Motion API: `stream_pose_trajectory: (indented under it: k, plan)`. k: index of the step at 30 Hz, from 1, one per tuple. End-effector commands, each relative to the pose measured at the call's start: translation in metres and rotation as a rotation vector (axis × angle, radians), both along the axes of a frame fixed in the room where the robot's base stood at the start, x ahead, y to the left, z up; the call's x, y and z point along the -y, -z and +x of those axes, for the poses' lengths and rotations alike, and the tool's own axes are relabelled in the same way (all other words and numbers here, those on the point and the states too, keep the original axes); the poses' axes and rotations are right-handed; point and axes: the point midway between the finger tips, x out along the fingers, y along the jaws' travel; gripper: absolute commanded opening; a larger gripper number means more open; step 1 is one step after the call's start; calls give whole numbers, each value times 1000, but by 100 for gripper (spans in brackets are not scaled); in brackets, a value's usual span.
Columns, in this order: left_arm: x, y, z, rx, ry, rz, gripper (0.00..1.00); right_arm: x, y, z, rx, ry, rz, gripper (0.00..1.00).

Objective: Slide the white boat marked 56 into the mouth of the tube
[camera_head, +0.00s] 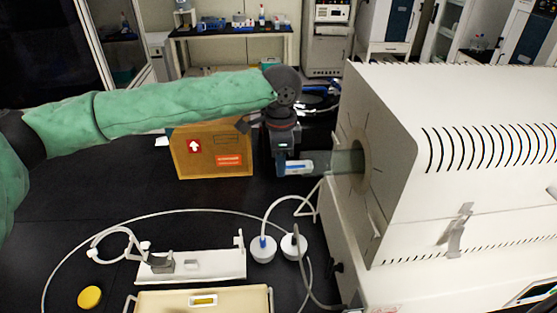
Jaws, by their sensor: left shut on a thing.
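My left arm, in a green sleeve, reaches in from the left, and its dark gripper (283,158) points down just left of the furnace tube. The gripper is shut on the small white boat (297,167), which shows blue at its end; its marking is too small to read. The boat lies level at the open left end of the clear greenish tube (347,161), which sticks out of the furnace's round port. I cannot tell whether the boat's tip is inside the mouth. My right gripper is not in view.
The white furnace (400,110) fills the right side. In front lie a white stand (205,265), two white caps with hoses (262,250), a yellow lid (90,297) and a beige tray (160,302). The black bench is clear at left.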

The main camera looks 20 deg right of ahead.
Motion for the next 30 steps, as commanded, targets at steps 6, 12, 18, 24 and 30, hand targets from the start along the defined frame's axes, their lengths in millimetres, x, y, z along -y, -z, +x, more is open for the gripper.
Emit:
stream_pose_trajectory:
  k: [6,12,18,24,30]
  plan:
    - [0,0,0,0,0,0,14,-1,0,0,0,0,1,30]
    - [5,0,-1,0,1,0,14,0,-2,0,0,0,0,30]
    - [12,0,-3,0,1,0,14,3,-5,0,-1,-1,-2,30]
    - [20,0,-4,0,1,0,14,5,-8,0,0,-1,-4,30]
    - [28,0,-6,0,2,0,14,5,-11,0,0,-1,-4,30]
